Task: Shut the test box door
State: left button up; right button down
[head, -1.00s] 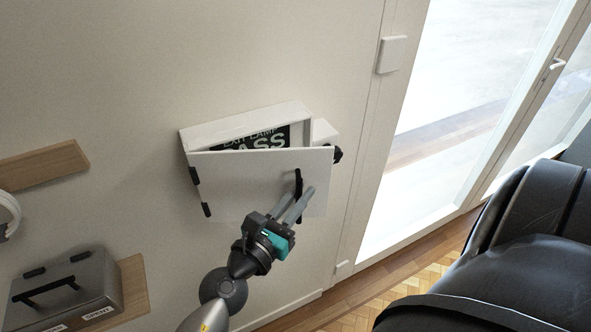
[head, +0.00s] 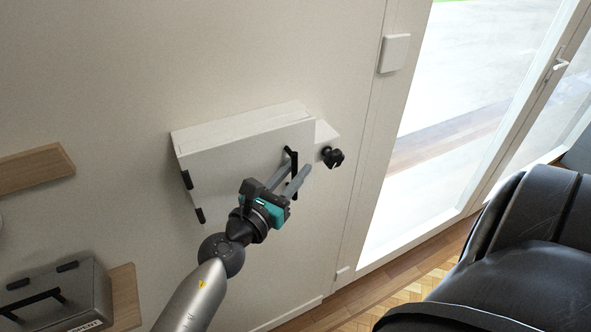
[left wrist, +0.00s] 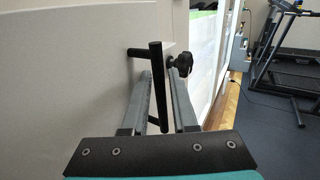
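The white test box (head: 240,121) is mounted on the wall. Its white door (head: 235,170), hinged on the left with black hinges, lies at or close to the box front; I cannot tell if it is fully flush. The black bar handle (head: 292,160) is near the door's right edge; it also shows in the left wrist view (left wrist: 157,75). My left gripper (head: 290,179) has its two grey fingers on either side of the handle, apart, with slight gaps seen in the left wrist view (left wrist: 160,95). My right gripper is not in view.
A black knob (head: 333,157) sticks out on the small white block right of the box. A grey metal case (head: 70,295) stands on a wooden shelf (head: 125,296) lower left. A black padded chair (head: 500,255) is at the right, beside a glass door.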

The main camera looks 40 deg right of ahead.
pick_arm(q)
jog(key=shift+s+a, duration=0.15)
jog(key=shift+a, duration=0.3)
jog(key=p+v, duration=0.1)
jog(key=v, duration=1.3)
jog(key=shift+a, duration=0.15)
